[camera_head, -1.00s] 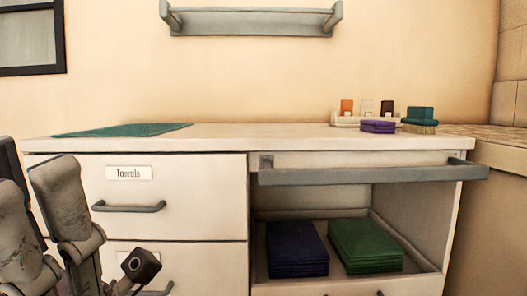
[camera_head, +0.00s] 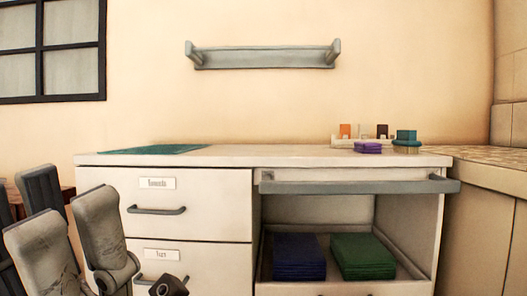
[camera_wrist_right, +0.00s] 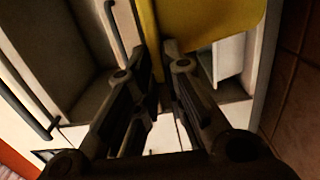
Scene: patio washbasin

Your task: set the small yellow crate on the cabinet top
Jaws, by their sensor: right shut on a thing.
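The small yellow crate (camera_wrist_right: 212,20) shows only in part, at the top of the right wrist view; the rest of it is out of frame. My right gripper (camera_wrist_right: 158,52) is shut on its edge. Neither the crate nor my right gripper shows in the head view. The pale cabinet top (camera_head: 275,156) runs across the middle of the head view, with its central part bare. My left gripper (camera_head: 66,208) is at the lower left of the head view, in front of the cabinet, with its fingers up and apart and nothing seen between them.
A green mat (camera_head: 158,149) lies on the top's left part. A purple stack (camera_head: 368,148), a green brush (camera_head: 406,138) and a small white rack (camera_head: 345,140) stand at its right. A grey bar (camera_head: 350,187) sticks out below the top. Folded cloths (camera_head: 299,257) lie in the open bay.

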